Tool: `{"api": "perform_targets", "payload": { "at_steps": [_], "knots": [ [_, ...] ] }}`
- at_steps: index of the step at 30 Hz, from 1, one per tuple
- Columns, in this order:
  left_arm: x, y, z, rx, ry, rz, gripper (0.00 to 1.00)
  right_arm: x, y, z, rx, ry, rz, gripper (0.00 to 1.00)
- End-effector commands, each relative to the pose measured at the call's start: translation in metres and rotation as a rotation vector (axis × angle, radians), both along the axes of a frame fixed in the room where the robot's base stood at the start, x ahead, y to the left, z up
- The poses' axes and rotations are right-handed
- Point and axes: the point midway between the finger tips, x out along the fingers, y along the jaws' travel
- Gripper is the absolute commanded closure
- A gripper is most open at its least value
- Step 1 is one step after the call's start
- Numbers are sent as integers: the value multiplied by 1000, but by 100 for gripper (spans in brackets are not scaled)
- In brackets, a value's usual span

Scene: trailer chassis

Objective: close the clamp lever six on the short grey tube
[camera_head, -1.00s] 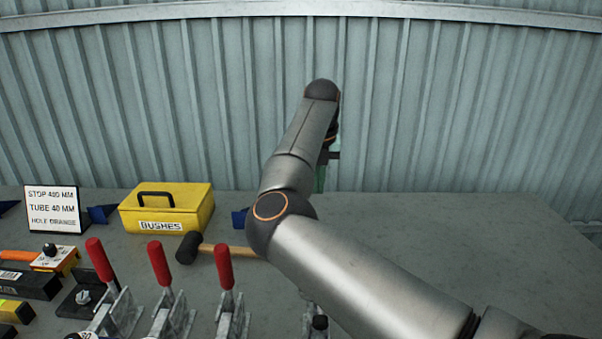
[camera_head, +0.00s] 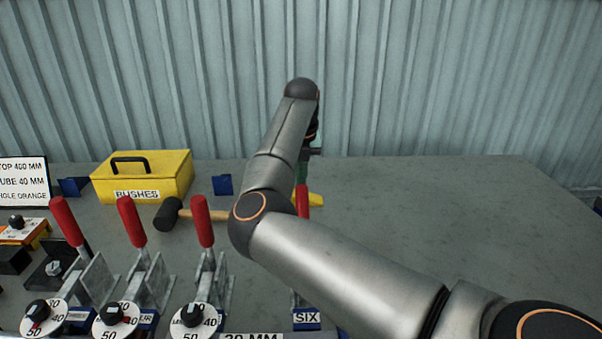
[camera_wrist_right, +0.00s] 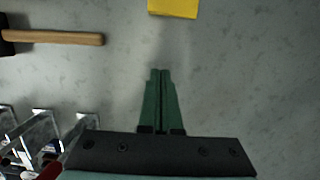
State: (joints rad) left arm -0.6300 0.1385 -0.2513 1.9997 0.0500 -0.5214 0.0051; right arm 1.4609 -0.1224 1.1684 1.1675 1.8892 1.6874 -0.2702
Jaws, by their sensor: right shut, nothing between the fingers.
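A blue label reading SIX (camera_head: 306,318) is at the bottom of the head view, just left of my right forearm. A red lever grip (camera_head: 302,202) stands upright above it, partly hidden by my arm, so most of that clamp is covered. My right gripper (camera_wrist_right: 161,72) has green fingers, shut and empty, over bare bench in the wrist view. In the head view its green part (camera_head: 302,172) shows just above the red grip, mostly behind my arm. I cannot make out the short grey tube. My left gripper is not in view.
Several other clamps with upright red levers, such as this one (camera_head: 202,222), stand left, with numbered dials (camera_head: 194,320) in front. A black mallet (camera_head: 168,214), a yellow BUSHES box (camera_head: 142,180) and a small yellow object (camera_wrist_right: 173,8) lie behind. The bench (camera_head: 450,220) is clear at right.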

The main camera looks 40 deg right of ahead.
Motion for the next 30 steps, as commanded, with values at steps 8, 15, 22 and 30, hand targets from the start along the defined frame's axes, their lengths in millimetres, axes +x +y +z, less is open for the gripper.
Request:
{"api": "perform_targets", "payload": {
  "at_steps": [8, 15, 22, 30],
  "knots": [
    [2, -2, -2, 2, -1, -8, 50, 0, 0, -10, 0, -1, 0, 100],
    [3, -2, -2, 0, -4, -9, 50, 0, 0, -10, 0, -1, 0, 100],
    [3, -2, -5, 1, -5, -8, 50, -4, 4, -11, -1, -1, 0, 100],
    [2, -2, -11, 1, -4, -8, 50, -12, 12, -11, -1, -1, 0, 100]
  ]
}}
